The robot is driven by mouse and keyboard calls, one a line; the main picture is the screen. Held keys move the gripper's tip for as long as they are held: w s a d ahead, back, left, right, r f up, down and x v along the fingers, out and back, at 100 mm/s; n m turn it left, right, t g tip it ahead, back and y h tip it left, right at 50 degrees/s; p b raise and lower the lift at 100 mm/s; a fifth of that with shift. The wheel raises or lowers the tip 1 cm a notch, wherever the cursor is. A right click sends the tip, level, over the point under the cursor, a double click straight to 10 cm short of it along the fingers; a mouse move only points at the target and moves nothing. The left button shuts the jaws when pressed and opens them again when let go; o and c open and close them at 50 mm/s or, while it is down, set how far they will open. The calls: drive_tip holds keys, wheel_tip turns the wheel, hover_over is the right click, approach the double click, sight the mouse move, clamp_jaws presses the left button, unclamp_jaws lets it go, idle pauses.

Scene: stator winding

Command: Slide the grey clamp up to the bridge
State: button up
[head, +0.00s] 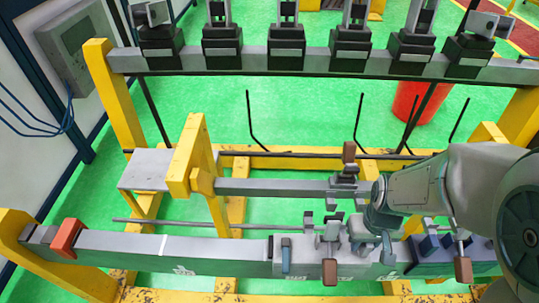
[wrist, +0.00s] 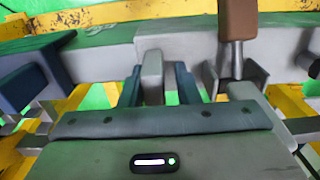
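The grey clamp is on the long front beam (head: 215,250); its upright grey handle (head: 388,250) stands below my gripper (head: 380,232) in the head view. In the wrist view the grey handle (wrist: 152,76) stands between the two dark teal fingers of my gripper (wrist: 155,88). The fingers lie close along both of its sides and appear shut on it. The lower part of the clamp is hidden behind my gripper. I cannot tell for certain which part is the bridge; a yellow upright frame (head: 190,160) stands left of the clamp.
A blue-handled clamp (head: 286,256) is farther left. The beam is bare from there to the orange-red block (head: 67,238). A thin rod (head: 180,225) runs behind.

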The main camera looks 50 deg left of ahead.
sight(279, 250)
drive_tip(key=shift+s+a+p, duration=0.45)
drive_tip(key=shift+s+a, duration=1.05)
drive_tip(key=shift+s, duration=0.3)
drive_tip(key=shift+s+a+p, duration=0.4)
drive_tip(key=shift+s+a, duration=1.1)
drive_tip(key=shift+s, duration=0.25)
drive_tip(key=s+a, duration=0.3)
drive_tip(key=s, duration=0.1)
drive_tip(key=s+a+p, duration=0.1)
drive_tip(key=s+a, duration=0.3)
drive_tip(key=shift+s, duration=0.1)
drive_tip(key=shift+s+a+p, duration=0.35)
drive_tip(key=shift+s+a, duration=1.45)
drive_tip(key=shift+s, duration=0.25)
drive_tip(key=shift+s+a, duration=1.75)
drive_tip(key=shift+s, duration=0.3)
drive_tip(key=shift+s+a, duration=1.7)
drive_tip(key=shift+s, duration=0.4)
drive_tip(key=shift+s+a, duration=1.75)
drive_tip(key=shift+s, duration=0.3)
drive_tip(key=shift+s+a, duration=1.95)
drive_tip(key=shift+s, duration=0.3)
drive_tip(key=shift+s+a, duration=1.9)
drive_tip(key=shift+s, duration=0.3)
drive_tip(key=shift+s+a, duration=0.35)
drive_tip(key=shift+s, duration=0.05)
